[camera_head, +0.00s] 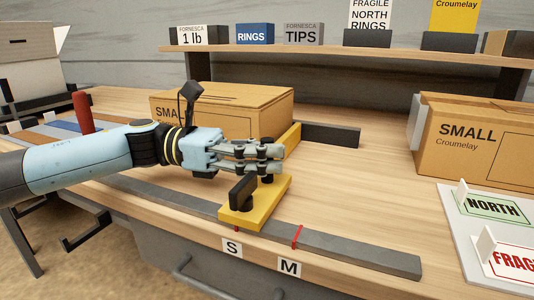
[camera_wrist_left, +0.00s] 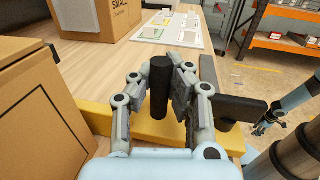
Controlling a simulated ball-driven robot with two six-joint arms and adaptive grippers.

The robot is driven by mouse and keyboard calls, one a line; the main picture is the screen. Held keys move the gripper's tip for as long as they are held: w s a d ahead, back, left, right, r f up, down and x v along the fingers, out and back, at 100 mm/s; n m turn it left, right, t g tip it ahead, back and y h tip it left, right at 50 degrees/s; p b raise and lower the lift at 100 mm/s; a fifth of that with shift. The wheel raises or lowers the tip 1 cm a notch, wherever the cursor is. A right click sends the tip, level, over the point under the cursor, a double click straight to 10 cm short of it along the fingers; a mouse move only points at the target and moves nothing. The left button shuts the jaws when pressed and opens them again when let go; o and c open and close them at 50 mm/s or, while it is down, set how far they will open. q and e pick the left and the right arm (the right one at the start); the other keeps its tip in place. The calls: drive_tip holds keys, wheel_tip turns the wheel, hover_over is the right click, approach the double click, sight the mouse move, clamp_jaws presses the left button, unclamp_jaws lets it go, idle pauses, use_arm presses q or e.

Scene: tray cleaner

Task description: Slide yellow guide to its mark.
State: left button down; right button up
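The yellow guide (camera_head: 258,215) lies across the grey rail at the front of the bench, with a black block on its near end. Its yellow bar runs back beside the carton. My left gripper (camera_head: 272,158) is closed around the guide's upright black post (camera_wrist_left: 159,88); contact looks close on both sides. In the left wrist view, part of my other arm shows at the right; its gripper (camera_wrist_left: 262,120) is small and unclear.
A closed carton (camera_head: 235,100) stands behind my left arm, against the guide's far part. Another carton marked SMALL (camera_head: 470,140) and a white board with NORTH and FRAGILE cards (camera_head: 455,215) are at the right. The rail (camera_head: 360,255) right of the guide is clear.

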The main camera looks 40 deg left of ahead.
idle(0.7)
use_arm(q)
drive_tip(key=shift+a+f, duration=0.1)
drive_tip(key=shift+a, duration=0.15)
drive_tip(key=c, duration=1.5)
unclamp_jaws()
drive_tip(key=shift+s, duration=0.1)
drive_tip(key=shift+a, duration=0.1)
drive_tip(key=v, duration=1)
drive_tip(key=shift+s+a, duration=0.2)
drive_tip(key=shift+a, duration=0.1)
drive_tip(key=shift+s+a, duration=0.2)
drive_tip(key=shift+a, duration=0.35)
drive_tip(key=shift+o, duration=0.4)
